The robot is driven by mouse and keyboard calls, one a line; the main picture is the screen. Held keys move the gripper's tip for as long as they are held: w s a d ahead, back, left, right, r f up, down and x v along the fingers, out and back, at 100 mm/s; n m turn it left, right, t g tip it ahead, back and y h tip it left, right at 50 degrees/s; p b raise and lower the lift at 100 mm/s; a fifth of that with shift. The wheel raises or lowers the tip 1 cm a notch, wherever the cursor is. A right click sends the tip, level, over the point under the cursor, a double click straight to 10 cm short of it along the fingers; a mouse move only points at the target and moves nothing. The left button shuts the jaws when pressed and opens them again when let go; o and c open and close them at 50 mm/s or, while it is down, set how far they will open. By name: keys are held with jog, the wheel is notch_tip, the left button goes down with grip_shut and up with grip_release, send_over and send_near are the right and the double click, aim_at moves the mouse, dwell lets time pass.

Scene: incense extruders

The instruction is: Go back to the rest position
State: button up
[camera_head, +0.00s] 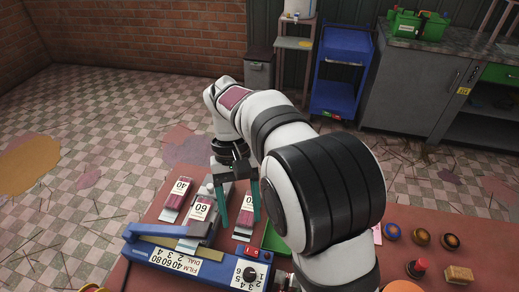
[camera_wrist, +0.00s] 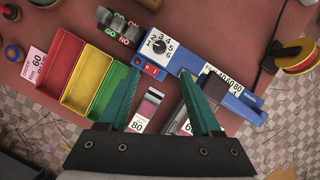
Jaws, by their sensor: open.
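My gripper (camera_head: 239,215) has two teal fingers, spread apart with nothing held between them. In the head view it points down over the front of the work table (camera_head: 435,235), above the labelled cartridges. In the wrist view my gripper (camera_wrist: 166,76) hangs over the table near the blue machine (camera_wrist: 205,75), which has a numbered dial and a red switch. The cartridge marked 80 (camera_wrist: 146,112) lies below and between the fingers. In the head view, cartridges marked 40 (camera_head: 176,197) and 60 (camera_head: 200,207) lie left of the gripper. My arm hides part of the table.
Red, yellow (camera_wrist: 87,83) and green bins stand left in the wrist view. Green-and-dark GO/NO GO pieces (camera_wrist: 118,27) stand behind. Round pots (camera_head: 422,237), a red-topped stamp (camera_head: 417,268) and a wooden block (camera_head: 459,275) sit at the right. A blue cart (camera_head: 343,70) stands beyond the table.

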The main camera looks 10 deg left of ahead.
jog(key=s+d+r+m+t+y, duration=0.1)
jog(key=s+d+r+m, duration=0.1)
jog(key=d, duration=0.3)
jog(key=s+d+r+m+y, duration=0.1)
jog(key=s+d+r+m, duration=0.15)
jog(key=d, duration=0.35)
jog(key=s+d+f+m+t+y, duration=0.1)
jog(key=s+d+f+m+t, duration=0.1)
jog(key=s+d+m, duration=0.4)
jog(key=s+d+t, duration=0.1)
jog(key=s, duration=0.4)
jog(key=shift+s+d+f+y, duration=0.25)
jog(key=shift+s+f+y, duration=0.05)
jog(key=shift+f+y, duration=0.1)
